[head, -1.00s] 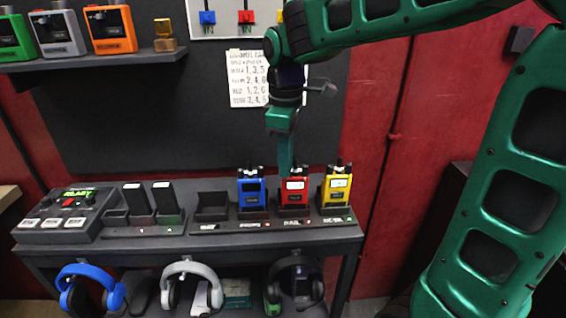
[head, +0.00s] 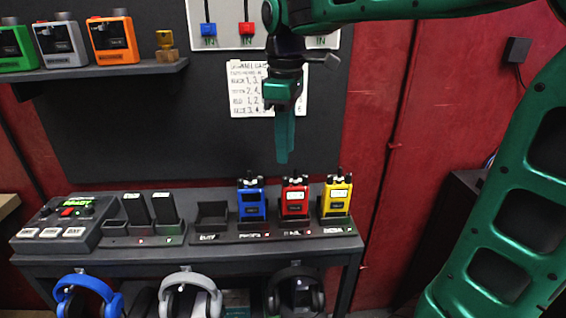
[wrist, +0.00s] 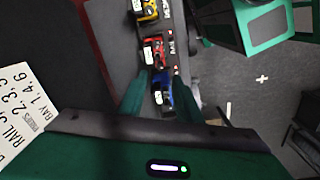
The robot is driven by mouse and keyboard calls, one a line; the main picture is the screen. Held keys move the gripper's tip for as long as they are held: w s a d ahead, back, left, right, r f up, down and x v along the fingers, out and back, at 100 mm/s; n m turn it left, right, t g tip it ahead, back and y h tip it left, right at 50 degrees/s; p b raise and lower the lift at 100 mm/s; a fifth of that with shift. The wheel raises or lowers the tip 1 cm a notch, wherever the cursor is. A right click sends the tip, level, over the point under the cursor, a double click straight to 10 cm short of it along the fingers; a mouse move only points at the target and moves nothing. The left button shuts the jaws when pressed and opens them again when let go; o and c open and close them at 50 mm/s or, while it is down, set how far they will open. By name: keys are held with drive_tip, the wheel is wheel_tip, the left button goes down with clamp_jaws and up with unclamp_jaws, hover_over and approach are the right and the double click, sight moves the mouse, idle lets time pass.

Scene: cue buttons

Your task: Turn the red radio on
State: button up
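The red radio (head: 294,200) stands upright in the charging rack, between the blue radio (head: 251,203) and the yellow radio (head: 337,200). Its top knobs are in sight, but too small to tell how they are set. My gripper (head: 283,158) points down above the rack, just above and left of the red radio's top, apart from it. In the wrist view the fingers are spread with nothing held. The blue radio (wrist: 162,92) shows between them, and the red radio (wrist: 153,50) lies farther up the picture.
An empty rack slot (head: 213,215) is left of the blue radio. A control box (head: 68,222) with a red button stands at the left. Headphones (head: 189,290) hang below the bench. A shelf (head: 110,72) holds more devices. A written chart (head: 250,90) is on the wall.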

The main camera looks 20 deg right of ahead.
sight(286, 178)
wheel_tip(286, 178, up, 3)
drive_tip(key=shift+r, duration=0.15)
idle(0.3)
wheel_tip(286, 178, down, 11)
drive_tip(key=n, duration=0.4)
drive_tip(key=shift+w+d+r+n, duration=0.1)
drive_tip(key=shift+d+n, duration=0.05)
drive_tip(key=shift+n, duration=0.15)
drive_tip(key=shift+c, duration=0.7)
